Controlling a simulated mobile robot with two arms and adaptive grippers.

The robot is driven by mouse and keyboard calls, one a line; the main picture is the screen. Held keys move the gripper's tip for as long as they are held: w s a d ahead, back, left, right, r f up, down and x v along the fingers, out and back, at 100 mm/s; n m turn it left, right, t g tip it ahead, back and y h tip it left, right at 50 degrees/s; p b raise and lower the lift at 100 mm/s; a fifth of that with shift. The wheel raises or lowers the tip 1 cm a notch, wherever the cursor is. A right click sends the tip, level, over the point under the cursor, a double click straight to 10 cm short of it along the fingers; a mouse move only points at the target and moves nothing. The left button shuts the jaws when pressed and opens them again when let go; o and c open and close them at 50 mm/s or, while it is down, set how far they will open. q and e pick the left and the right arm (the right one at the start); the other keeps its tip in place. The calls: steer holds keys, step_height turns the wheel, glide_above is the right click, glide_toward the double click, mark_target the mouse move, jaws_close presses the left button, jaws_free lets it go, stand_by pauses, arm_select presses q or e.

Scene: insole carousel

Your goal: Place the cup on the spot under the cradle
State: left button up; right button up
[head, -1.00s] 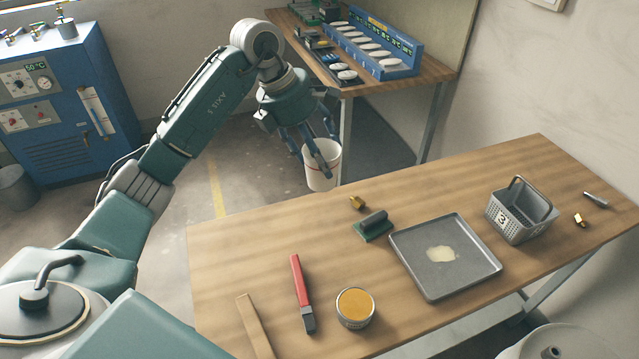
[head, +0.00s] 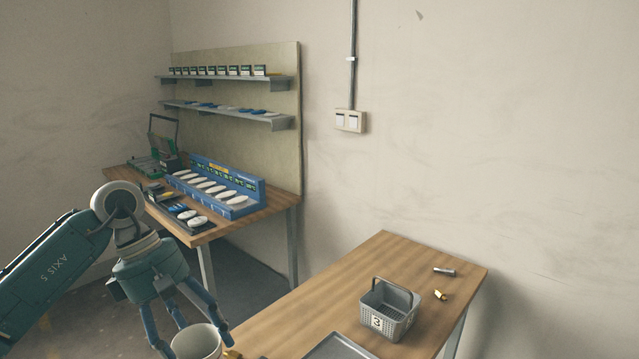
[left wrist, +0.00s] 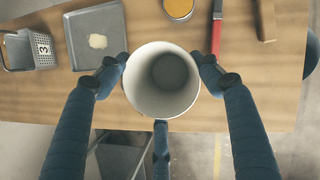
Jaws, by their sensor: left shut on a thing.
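The white cup (head: 198,343) is in my left gripper (head: 185,325), at the bottom of the head view. The lower part of the cup is cut off there. In the left wrist view I look down into the cup (left wrist: 163,82), which is empty and open toward the camera. The three dark blue fingers of my left gripper (left wrist: 159,75) close around its outside. The cup is held at the edge of the near wooden table. I cannot make out a cradle or a spot under one in these frames. My right gripper is not in view.
The near table (head: 310,300) carries a grey basket (head: 392,322) marked 3, a metal tray (left wrist: 97,30), an orange-filled tin (left wrist: 179,8) and a red-handled tool (left wrist: 217,30). A far bench (head: 270,203) holds a blue rack (head: 245,191) of white insoles. Shelves hang above it.

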arm_select(q)
steer(key=s+d+f+m+g+y, duration=0.1)
steer(key=s+f+m+y, duration=0.1)
steer(key=s+m, duration=0.5)
steer(key=s+d+f+m+g+y, duration=0.1)
steer(key=s+f+m+g+y, duration=0.1)
steer(key=s+f+m, duration=0.2)
steer(key=s+m, duration=0.2)
steer(key=m, duration=0.1)
steer(key=shift+s+f+m, duration=0.25)
steer(key=shift+s+m, duration=0.05)
steer(key=shift+s, duration=0.1)
